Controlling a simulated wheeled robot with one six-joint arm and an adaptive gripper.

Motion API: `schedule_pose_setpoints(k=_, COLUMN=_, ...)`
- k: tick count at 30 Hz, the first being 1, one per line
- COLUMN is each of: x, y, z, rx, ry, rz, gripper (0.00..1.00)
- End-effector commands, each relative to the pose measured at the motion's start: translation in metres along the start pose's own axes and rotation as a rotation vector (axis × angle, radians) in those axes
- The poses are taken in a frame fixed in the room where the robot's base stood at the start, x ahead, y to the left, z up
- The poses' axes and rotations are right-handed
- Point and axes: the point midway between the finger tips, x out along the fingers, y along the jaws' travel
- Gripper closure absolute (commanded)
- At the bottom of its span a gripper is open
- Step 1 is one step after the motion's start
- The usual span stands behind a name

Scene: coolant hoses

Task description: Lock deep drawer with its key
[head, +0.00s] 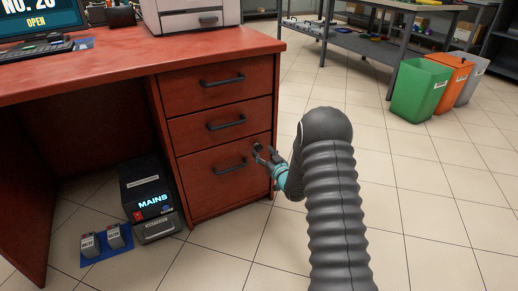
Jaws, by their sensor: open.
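The deep drawer (215,188) is the lowest of three in the red wooden desk. Its front looks flush with the desk, and it has a dark bar handle (229,167). My gripper (261,152) is open, at the upper right corner of the deep drawer's front, right of the handle. I cannot tell whether its fingers touch the drawer or anything there. I cannot make out the key or the lock; the gripper covers part of that corner. My dark ribbed arm reaches in from the lower right.
Above are the middle drawer (198,129) and top drawer (193,95). A black MAINS box (143,174) and small units on a blue mat (95,262) sit under the desk. Green (419,91) and orange (452,80) bins stand at upper right. Tiled floor right of the desk is clear.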

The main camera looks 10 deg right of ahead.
Motion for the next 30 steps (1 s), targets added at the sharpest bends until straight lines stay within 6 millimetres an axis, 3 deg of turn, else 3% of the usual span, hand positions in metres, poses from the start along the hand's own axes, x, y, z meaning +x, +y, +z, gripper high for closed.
schedule_pose_setpoints(k=3, x=0.019, y=-0.001, z=0.001, rx=-0.001, ry=0.001, rz=-0.001, gripper=0.40)
schedule_pose_setpoints(k=9, x=0.037, y=-0.001, z=0.000, rx=0.000, ry=0.000, rz=-0.001, gripper=0.40)
schedule_pose_setpoints(k=20, x=0.041, y=0.000, z=0.000, rx=0.000, ry=-0.001, rz=0.000, gripper=0.40)
schedule_pose_setpoints(k=27, x=0.041, y=0.000, z=0.000, rx=0.000, ry=-0.001, rz=0.000, gripper=0.97)
schedule_pose_setpoints(k=30, x=0.041, y=0.000, z=0.000, rx=0.000, ry=-0.001, rz=0.000, gripper=1.00)
